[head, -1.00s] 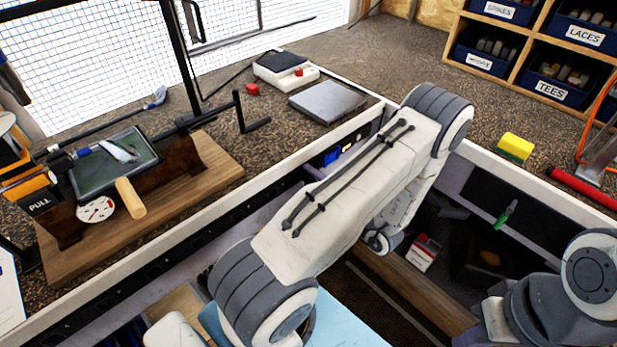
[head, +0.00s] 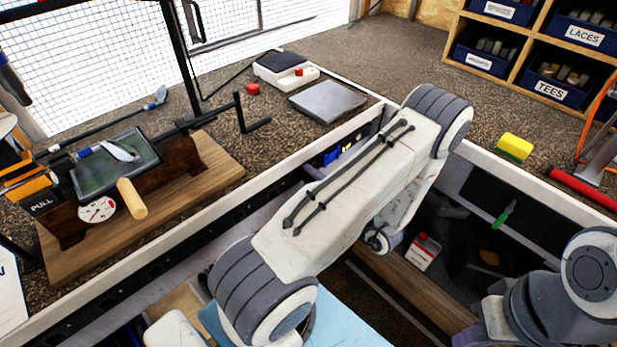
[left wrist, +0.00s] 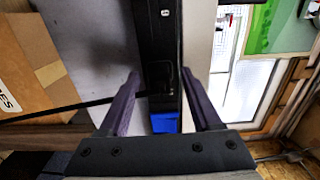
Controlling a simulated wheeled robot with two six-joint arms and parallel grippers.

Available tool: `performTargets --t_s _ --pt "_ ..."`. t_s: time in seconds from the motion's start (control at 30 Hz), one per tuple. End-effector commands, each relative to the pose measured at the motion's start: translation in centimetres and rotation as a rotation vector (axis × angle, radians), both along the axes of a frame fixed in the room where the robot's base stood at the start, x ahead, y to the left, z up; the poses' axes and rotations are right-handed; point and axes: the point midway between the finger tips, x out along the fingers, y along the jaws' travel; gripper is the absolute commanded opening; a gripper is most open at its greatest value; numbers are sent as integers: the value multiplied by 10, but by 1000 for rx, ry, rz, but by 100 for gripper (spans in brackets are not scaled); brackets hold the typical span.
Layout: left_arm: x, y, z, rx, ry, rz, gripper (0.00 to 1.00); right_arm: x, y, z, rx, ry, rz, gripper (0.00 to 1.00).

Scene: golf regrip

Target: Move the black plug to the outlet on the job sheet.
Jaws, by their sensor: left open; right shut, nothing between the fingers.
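In the left wrist view my left gripper (left wrist: 160,76) is open, its two purple-grey fingers apart on either side of a black strip (left wrist: 163,45). A small blue thing (left wrist: 165,122) shows between the fingers near the palm; I cannot tell whether it touches them. In the head view a blue thing (head: 340,153) shows at the bench edge, beside my left arm, which hides much of that area. A black rail (head: 150,272) runs along the bench's front face. A white sheet (head: 10,296) is cut off at the left edge; its text is unreadable. I cannot pick out the black plug. My right gripper is out of view.
A wooden stand (head: 205,180) with a dial and tablet is at left. A scale (head: 285,72), a grey plate (head: 328,101) and an L-shaped black bar stand on the bench. A yellow sponge (head: 514,147) and red tube (head: 585,192) lie right.

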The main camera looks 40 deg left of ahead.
Motion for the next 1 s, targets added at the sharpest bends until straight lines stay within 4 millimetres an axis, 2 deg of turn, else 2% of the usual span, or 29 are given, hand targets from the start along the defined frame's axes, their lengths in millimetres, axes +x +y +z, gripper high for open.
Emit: performTargets --t_s 0.43,0.47,0.6,0.63,1.0 --pt "0 0 0 0 -1 0 65 0 0 4 0 0 0 0" --pt "0 0 0 0 -1 0 57 0 0 4 0 0 0 0" --pt "0 0 0 0 0 0 4 0 0 4 0 0 0 0" --pt "0 0 0 0 0 0 0 0 0 4 0 0 0 0" --pt "0 0 0 0 0 0 0 0 0 4 0 0 0 0"
